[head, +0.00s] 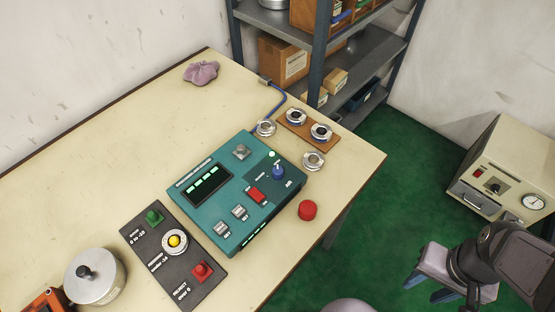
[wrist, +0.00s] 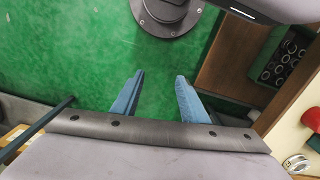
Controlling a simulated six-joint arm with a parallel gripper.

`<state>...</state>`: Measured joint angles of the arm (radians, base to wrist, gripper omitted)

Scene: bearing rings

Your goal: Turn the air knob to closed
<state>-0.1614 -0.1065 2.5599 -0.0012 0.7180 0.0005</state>
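The air knob (head: 278,172) is a blue knob near the right corner of the teal control box (head: 210,205), beside the label AIR. A pale mark shows on its top; its exact setting is too small to read. My gripper (head: 424,289) is at the lower right of the head view, off the table and over the green floor, far from the knob. Its two blue fingers also show in the wrist view (wrist: 157,95), spread apart with nothing between them. The knob does not show in the wrist view.
A red cylinder (head: 307,210) and several bearing rings (head: 313,161) lie right of the box. A dark button panel (head: 172,250) and a metal pot (head: 95,275) stand left of it. A pink cloth (head: 201,72) lies at the back. The table's left-back area is clear.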

